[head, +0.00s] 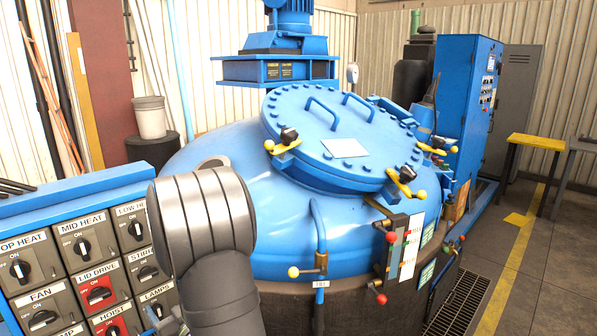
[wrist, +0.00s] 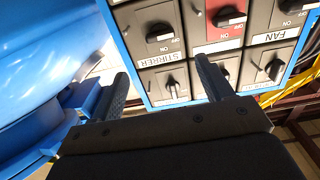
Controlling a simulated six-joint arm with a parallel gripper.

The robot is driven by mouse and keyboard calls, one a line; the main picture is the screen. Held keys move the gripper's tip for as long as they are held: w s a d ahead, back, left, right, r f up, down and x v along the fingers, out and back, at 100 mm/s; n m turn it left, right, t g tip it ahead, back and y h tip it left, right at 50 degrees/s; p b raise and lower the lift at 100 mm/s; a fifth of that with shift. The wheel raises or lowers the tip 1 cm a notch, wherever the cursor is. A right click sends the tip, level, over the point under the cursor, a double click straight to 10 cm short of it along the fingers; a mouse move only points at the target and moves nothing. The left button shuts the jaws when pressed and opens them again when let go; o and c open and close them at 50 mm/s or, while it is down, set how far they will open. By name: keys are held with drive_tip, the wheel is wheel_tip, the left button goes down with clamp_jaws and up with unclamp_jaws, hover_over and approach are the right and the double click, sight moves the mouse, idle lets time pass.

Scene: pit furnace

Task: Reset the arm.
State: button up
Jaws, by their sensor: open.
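My gripper (wrist: 163,72) shows in the wrist view with its two fingers spread apart and nothing between them. The fingers point toward the switch panel (wrist: 205,48), whose labels appear upside down there. The right finger overlaps the lower edge of a switch below the red one; I cannot tell whether it touches. In the head view my arm rises in front of the panel's right side and the furnace, and my gripper is largely hidden behind it. The same panel stands at the lower left, with rotary switches such as MID HEAT (head: 83,246) and the red LID DRIVE (head: 99,294).
The blue furnace (head: 270,230) with its bolted lid (head: 345,135) fills the middle. A pipe with a yellow-knobbed valve (head: 320,245) and a lever plate (head: 405,245) stand on its front. A blue cabinet (head: 465,105) is behind right.

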drive_tip(key=v, duration=0.5)
drive_tip(key=x, duration=1.7)
drive_tip(key=shift+w+a, duration=0.15)
drive_tip(key=shift+w+a+f, duration=0.1)
drive_tip(key=shift+w+a, duration=0.05)
drive_tip(key=shift+d+m, duration=0.25)
drive_tip(key=shift+m, duration=0.25)
drive_tip(key=v, duration=1.7)
drive_tip(key=n, duration=1.1)
approach(145, 276)
drive_tip(key=x, duration=0.7)
drive_tip(key=shift+w+d+f, duration=0.1)
drive_tip(key=shift+w+f, duration=0.05)
drive_tip(key=shift+w+a+n, duration=0.6)
drive_tip(key=shift+a, duration=0.3)
